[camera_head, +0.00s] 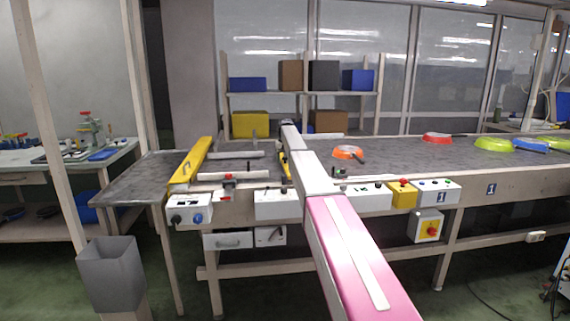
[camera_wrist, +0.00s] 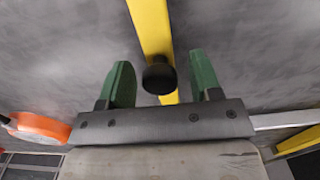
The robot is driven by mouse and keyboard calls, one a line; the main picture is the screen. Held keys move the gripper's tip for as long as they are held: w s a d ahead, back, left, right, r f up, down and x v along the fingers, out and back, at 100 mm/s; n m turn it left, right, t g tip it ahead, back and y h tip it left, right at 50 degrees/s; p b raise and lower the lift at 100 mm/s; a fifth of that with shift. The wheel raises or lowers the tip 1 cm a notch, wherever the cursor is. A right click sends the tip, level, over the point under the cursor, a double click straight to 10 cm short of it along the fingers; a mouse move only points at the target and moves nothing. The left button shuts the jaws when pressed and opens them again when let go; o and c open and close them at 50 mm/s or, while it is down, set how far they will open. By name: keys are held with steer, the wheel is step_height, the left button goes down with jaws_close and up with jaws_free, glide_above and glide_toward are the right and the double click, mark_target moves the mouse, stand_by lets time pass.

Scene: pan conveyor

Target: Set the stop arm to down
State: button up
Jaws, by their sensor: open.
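The stop arm, a yellow bar (camera_wrist: 150,28) with a round black knob (camera_wrist: 158,78), runs through the middle of the wrist view above the grey belt. My gripper (camera_wrist: 160,70) is open, with one green finger on each side of the knob. Both fingers look apart from the knob, and nothing is gripped. In the head view, a short part of the yellow stop arm (camera_head: 284,164) shows beside my arm. My own arm hides the rest of it and my gripper there. How high the bar sits above the belt is hard to tell.
An orange pan (camera_head: 347,153) lies on the belt right of my arm; it also shows at the left of the wrist view (camera_wrist: 40,128). A red pan (camera_head: 437,137) and green pan (camera_head: 493,145) lie farther right. Another yellow bar (camera_head: 190,160) stands at the left end.

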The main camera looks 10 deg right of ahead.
step_height(320, 180, up, 9)
steer(key=shift+f, duration=0.15)
stand_by(0.4)
